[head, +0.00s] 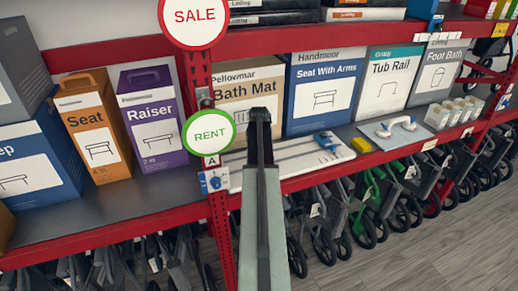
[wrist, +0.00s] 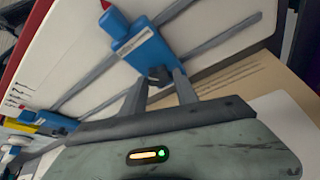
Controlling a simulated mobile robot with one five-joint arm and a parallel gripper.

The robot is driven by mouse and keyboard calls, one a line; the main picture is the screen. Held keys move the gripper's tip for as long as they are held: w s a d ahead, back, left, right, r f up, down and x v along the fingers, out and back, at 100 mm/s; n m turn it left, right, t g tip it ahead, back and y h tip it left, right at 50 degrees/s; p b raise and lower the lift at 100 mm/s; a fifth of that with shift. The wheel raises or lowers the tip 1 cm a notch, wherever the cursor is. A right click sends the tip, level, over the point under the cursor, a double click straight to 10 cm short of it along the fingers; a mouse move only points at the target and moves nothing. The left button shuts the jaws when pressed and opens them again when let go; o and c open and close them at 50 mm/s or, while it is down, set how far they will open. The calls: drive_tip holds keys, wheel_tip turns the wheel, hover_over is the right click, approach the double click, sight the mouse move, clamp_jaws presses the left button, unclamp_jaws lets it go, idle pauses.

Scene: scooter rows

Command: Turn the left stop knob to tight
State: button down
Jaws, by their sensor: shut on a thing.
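A white board (head: 300,172) with grey rails lies on the red-edged shelf; it fills the upper part of the wrist view (wrist: 225,17). A blue stop (wrist: 135,44) with a red tip and a white label sits across the rails. Its small dark knob (wrist: 158,74) is between my fingertips. My gripper (wrist: 160,82) is shut on this knob; in the head view my gripper (head: 260,114) and arm hide that stop. The knob's setting cannot be read.
Boxes stand behind the board, including Bath Mat (head: 235,85) and Seat With Arms (head: 318,90). A red post (head: 222,235) with a round RENT sign (head: 207,132) is close left of my arm. A white item with grips (head: 397,131) lies to the right.

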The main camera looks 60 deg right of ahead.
drive_tip(key=shift+a+m, duration=0.1)
drive_tip(key=shift+m, duration=0.4)
drive_tip(key=c, duration=0.9)
unclamp_jaws()
drive_tip(key=shift+c, duration=0.2)
drive_tip(key=p+v, duration=0.7)
drive_tip(key=v, duration=0.1)
drive_tip(key=shift+w, duration=0.15)
drive_tip(key=shift+f, duration=0.1)
